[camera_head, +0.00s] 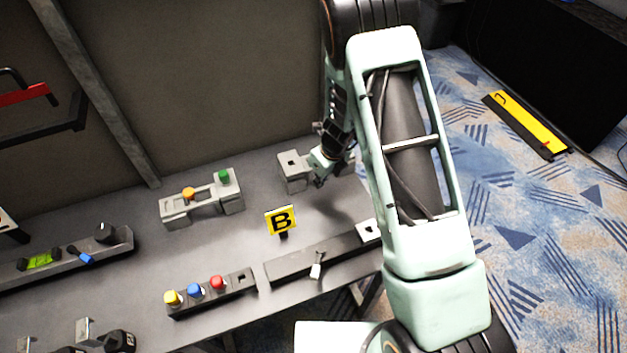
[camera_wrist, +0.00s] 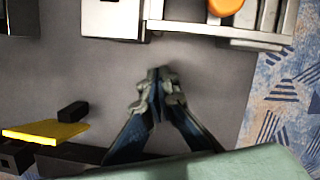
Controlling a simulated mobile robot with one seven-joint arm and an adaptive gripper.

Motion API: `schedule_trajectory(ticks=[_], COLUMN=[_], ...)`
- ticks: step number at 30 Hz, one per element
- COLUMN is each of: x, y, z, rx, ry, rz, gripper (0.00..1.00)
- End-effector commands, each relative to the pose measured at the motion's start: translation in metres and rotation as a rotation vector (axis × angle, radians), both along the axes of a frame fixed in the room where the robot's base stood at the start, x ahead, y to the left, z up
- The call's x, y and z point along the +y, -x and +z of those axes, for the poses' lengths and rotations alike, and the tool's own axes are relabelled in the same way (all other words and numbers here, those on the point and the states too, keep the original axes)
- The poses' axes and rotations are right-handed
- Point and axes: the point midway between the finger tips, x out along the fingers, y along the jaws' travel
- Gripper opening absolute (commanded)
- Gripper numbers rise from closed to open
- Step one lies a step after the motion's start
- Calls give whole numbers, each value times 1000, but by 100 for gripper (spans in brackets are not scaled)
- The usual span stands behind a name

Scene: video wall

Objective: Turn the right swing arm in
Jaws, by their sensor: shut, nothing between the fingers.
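My gripper (camera_head: 318,181) is shut and empty, low over the right part of the grey bench. In the wrist view its fingertips (camera_wrist: 158,76) meet over bare bench top. A grey block with a square hole (camera_head: 292,170) stands just left of my gripper; in the wrist view it shows at the top (camera_wrist: 103,20). A pale barred part (camera_wrist: 255,35) with an orange knob (camera_wrist: 226,5) adjoins it there, apart from my fingers. My arm hides this part in the head view. I cannot tell for sure which piece is the right swing arm.
A similar fixture (camera_head: 175,211) with orange and green knobs stands to the left. A yellow "B" sign (camera_head: 281,220) stands near my gripper. A button strip (camera_head: 211,292) and a panel with a pale lever (camera_head: 316,268) line the front. Patterned carpet lies beyond the bench's right edge.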

Motion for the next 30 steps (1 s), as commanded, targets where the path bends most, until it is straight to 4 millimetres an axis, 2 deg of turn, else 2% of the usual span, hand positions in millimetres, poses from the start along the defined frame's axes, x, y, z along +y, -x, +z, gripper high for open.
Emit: schedule_trajectory(ticks=[1, 6, 13, 19, 30], x=[0, -3, -8, -10, -10], y=[0, 10, 19, 23, 24], z=[13, 47, 83, 96, 96], rx=[-5, -3, -1, 1, 3], ry=[0, 0, 1, 1, 1], rz=[1, 3, 2, 0, -1], gripper=[0, 0, 0, 0, 0])
